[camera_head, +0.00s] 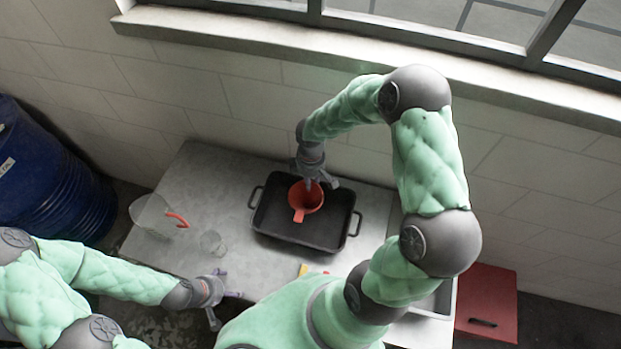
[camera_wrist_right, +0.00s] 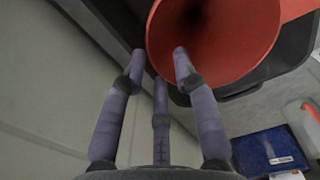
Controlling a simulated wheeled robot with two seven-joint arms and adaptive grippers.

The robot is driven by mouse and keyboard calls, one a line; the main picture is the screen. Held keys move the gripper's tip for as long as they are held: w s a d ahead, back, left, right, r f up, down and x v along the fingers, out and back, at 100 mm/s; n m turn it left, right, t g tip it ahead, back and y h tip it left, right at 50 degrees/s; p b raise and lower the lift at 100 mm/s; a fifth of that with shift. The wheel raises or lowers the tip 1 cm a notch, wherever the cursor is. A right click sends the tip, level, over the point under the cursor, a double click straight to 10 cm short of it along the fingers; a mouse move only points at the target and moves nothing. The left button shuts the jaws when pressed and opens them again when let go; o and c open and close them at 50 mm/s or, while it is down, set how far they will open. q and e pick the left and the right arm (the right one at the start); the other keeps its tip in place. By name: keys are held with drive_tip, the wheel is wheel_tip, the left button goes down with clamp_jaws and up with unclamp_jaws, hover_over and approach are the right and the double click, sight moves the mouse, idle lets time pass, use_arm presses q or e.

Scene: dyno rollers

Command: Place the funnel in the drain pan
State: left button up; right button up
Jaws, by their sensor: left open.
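The red funnel (camera_head: 308,199) is over the black drain pan (camera_head: 318,233), within its rim, with its wide mouth facing up and its tab toward the front. I cannot tell whether its spout touches the pan floor. My right gripper (camera_head: 318,184) is at the funnel's far rim, its fingers spread. In the right wrist view, one fingertip of the right gripper (camera_wrist_right: 160,62) overlaps the inside of the funnel (camera_wrist_right: 225,30), another is by its outer edge, with a gap between them. My left gripper (camera_head: 222,298) is open and empty at the table's front left.
The grey table (camera_head: 185,265) also bears a clear jug (camera_head: 152,215) with a red handle and a small clear glass (camera_head: 212,243), left of the pan. A blue drum (camera_head: 50,175) stands at the left. A red box (camera_head: 487,303) is at the right. A wall is behind.

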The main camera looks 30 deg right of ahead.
wheel_tip(320, 180, up, 12)
drive_tip(key=p, duration=0.1)
drive_tip(key=shift+r, duration=0.15)
